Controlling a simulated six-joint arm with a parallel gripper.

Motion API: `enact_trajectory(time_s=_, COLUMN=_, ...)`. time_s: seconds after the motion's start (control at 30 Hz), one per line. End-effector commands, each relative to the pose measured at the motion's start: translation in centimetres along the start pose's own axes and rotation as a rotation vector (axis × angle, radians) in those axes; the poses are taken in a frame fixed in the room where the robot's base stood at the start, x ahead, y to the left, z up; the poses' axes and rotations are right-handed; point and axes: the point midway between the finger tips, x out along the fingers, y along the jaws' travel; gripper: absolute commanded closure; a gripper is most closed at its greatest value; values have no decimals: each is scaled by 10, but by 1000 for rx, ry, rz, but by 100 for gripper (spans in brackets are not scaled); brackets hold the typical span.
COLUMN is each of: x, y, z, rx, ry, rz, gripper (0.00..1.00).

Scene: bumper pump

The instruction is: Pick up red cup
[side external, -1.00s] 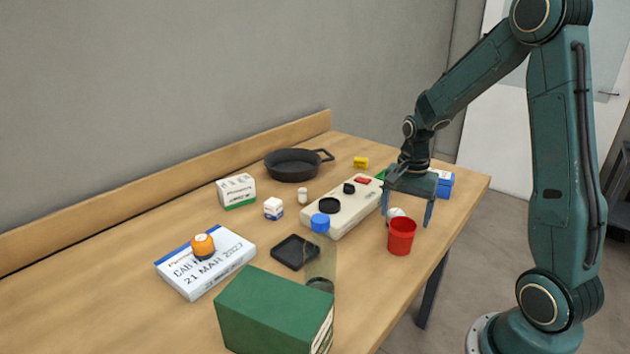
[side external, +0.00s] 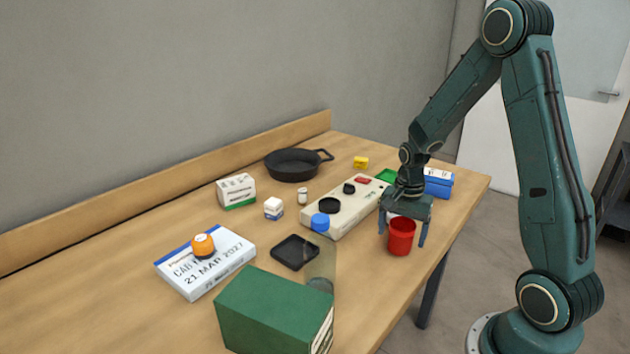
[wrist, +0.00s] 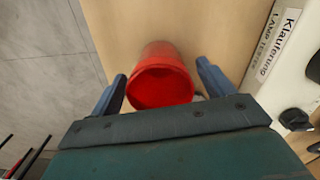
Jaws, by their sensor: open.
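The red cup (side external: 401,237) stands upright on the wooden table near its right front edge. In the wrist view the red cup (wrist: 160,78) shows its open mouth between and just ahead of the two blue fingers. My gripper (side external: 402,234) is open, pointing down at the cup with one finger on either side of it. In the wrist view my gripper (wrist: 162,82) has clear gaps between each finger and the cup. Nothing is held. A pale object behind the cup is mostly hidden.
A beige device (side external: 345,207) with knobs lies left of the cup. A blue box (side external: 438,182) and a green item (side external: 386,176) sit behind the gripper. A black tray (side external: 295,252), a clear glass (side external: 320,264) and a green box (side external: 274,309) stand nearer the front.

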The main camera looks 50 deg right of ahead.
Motion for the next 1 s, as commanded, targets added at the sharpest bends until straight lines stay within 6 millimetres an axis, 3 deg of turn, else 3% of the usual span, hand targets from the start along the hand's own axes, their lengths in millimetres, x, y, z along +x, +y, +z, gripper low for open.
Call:
enact_trajectory(time_s=0.47, x=0, y=0, z=0, rx=0, ry=0, rz=0, gripper=19)
enact_trajectory(time_s=0.73, x=0, y=0, z=0, rx=0, ry=0, rz=0, gripper=65)
enact_trajectory(time_s=1.0, x=0, y=0, z=0, rx=0, ry=0, rz=0, gripper=66)
